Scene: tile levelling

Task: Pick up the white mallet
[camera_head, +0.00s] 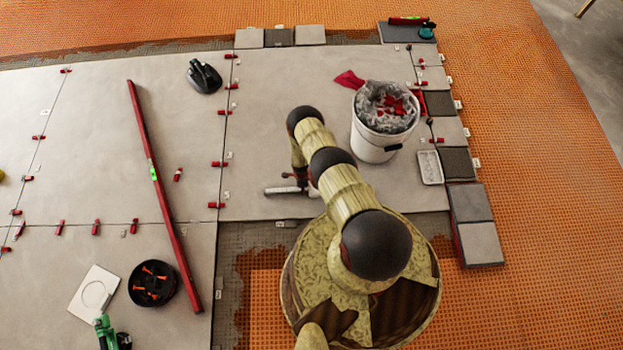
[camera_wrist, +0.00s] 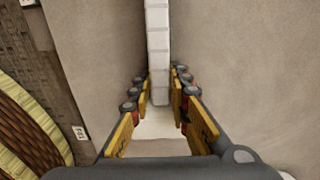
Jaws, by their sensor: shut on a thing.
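The white mallet (camera_head: 281,190) lies low over the large grey tile in the head view, left of the bucket. My gripper (camera_head: 302,184) reaches down onto it, and my arm hides part of it. In the wrist view, a long white part of the mallet (camera_wrist: 158,45) runs from the top edge down between the fingers. My gripper (camera_wrist: 161,88) has its yellow-and-dark fingers on both sides of it and is shut on it. A wider pale part shows below, between the finger bases. I cannot tell whether the mallet touches the tile.
A white bucket (camera_head: 373,146) with grey and red contents stands to the right. A red level (camera_head: 153,172) lies across the tiles at left. A black tub (camera_head: 152,284) and a black suction tool (camera_head: 204,77) are also there. Small red clips line the joints.

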